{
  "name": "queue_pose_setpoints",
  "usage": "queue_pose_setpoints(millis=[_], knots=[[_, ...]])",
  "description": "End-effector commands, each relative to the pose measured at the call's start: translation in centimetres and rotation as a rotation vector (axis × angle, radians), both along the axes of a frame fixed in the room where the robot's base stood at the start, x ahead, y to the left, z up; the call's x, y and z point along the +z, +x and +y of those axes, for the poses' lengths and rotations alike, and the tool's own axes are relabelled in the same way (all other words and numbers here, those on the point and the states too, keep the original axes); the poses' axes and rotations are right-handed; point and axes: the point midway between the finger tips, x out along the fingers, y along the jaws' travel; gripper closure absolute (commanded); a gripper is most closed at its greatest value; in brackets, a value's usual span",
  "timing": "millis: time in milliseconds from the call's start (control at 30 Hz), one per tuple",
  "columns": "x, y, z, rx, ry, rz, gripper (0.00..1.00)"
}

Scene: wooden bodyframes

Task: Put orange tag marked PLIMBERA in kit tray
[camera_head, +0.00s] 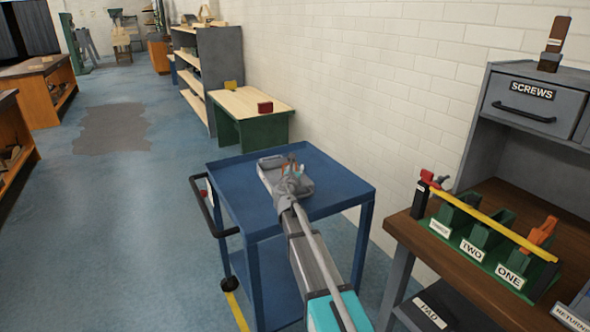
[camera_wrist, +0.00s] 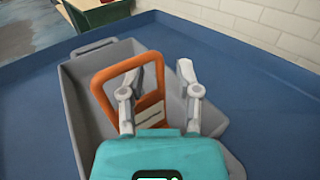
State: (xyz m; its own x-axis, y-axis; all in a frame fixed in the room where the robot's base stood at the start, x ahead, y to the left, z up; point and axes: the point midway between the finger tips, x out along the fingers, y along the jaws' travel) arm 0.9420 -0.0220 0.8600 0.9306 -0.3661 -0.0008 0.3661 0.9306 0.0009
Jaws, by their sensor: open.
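An orange tag (camera_wrist: 102,92), a frame shape with a white label, leans inside the grey kit tray (camera_wrist: 72,110) in the wrist view. The label's writing is too small to read. The tray, also in the head view (camera_head: 268,162), sits on top of the blue cart. My gripper (camera_wrist: 160,72) is over the tray with its two fingers spread apart. The left finger overlaps the tag in the picture; I cannot tell if they touch. In the head view my gripper (camera_head: 291,164) and arm hide much of the tray.
The blue cart (camera_head: 235,180) has free top around the tray. At right, a wooden bench (camera_head: 468,275) holds a green rack (camera_head: 478,238) with labelled slots, a yellow bar and an orange piece (camera_head: 540,233). A green table (camera_head: 262,130) stands behind the cart.

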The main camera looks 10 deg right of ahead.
Motion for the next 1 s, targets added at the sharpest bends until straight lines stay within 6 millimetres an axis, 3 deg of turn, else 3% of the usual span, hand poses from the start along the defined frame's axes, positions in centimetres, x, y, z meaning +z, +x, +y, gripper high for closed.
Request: queue_pose_setpoints(millis=[600,800,1000], knots=[[0.0,-8.9,3.4,0.002,0.0,0.0,0.57],[0.0,-10.5,4.1,0.001,0.0,0.0,0.57],[0.0,-10.9,4.3,0.001,0.0,0.0,0.57]])
